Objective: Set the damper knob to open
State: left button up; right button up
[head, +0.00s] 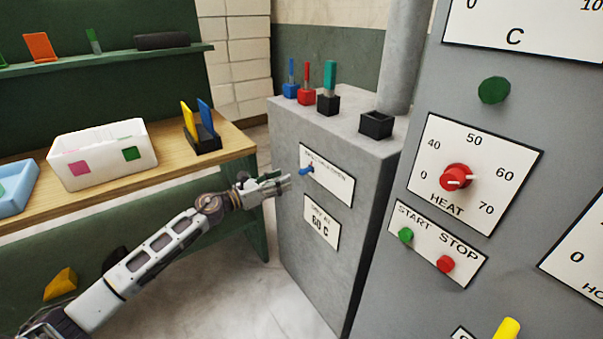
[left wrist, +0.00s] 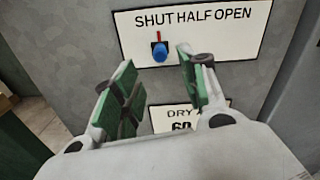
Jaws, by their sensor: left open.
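The damper knob is a small blue knob (head: 306,170) on a white label plate (head: 335,184) on the front of a grey cabinet. In the left wrist view the blue knob (left wrist: 160,52) has a red pointer standing up, under the word SHUT on the plate (left wrist: 225,40) reading SHUT HALF OPEN. My left gripper (head: 288,180) is open and empty, just in front of the plate. In the left wrist view its green-padded fingers (left wrist: 157,75) are apart, below and around the knob's line, not closed on it. My right gripper is not in view.
A second plate (head: 321,224) reading 60 C is below the damper plate. Colored-handled tools (head: 328,85) stand on the grey cabinet (head: 345,130). A larger grey panel with a red HEAT knob (head: 456,177) stands at right. A wooden bench (head: 165,165) is at left.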

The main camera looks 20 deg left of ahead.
aim_at(300, 173)
pick_arm(q)
jog(key=shift+x, duration=4.35)
jog(key=shift+c, duration=0.3)
grip_shut()
